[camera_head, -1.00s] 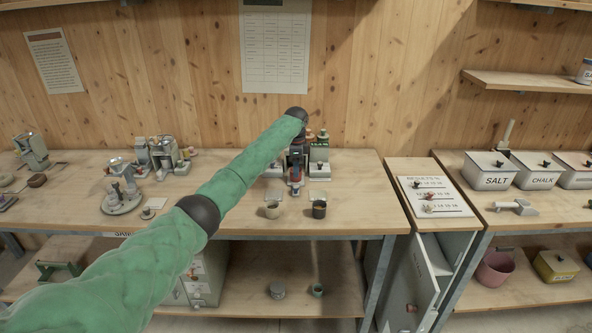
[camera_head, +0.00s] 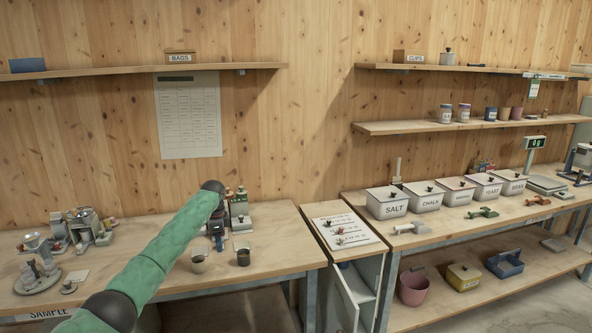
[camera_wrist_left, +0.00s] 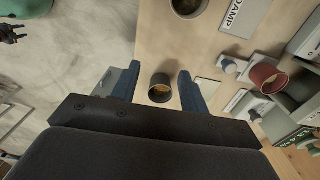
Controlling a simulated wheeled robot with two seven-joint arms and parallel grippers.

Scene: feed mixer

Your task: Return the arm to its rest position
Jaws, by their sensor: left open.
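My left arm, in a green sleeve, comes in from the lower left in the head view. Its left gripper (camera_head: 218,238) points down over the left bench, by a light cup (camera_head: 198,262) and a dark cup (camera_head: 243,257). In the left wrist view the left gripper (camera_wrist_left: 158,82) is open, its two blue fingers apart. A dark cup with yellowish contents (camera_wrist_left: 160,88) shows between the fingers; I cannot tell its distance below them. Nothing is gripped. My right gripper is not in view.
The left bench (camera_head: 275,255) carries small devices at its left and back. A narrow cabinet (camera_head: 372,275) stands open beside it. Lidded tubs, such as the salt tub (camera_head: 387,207), line the right bench. A wall shelf (camera_head: 455,126) is above.

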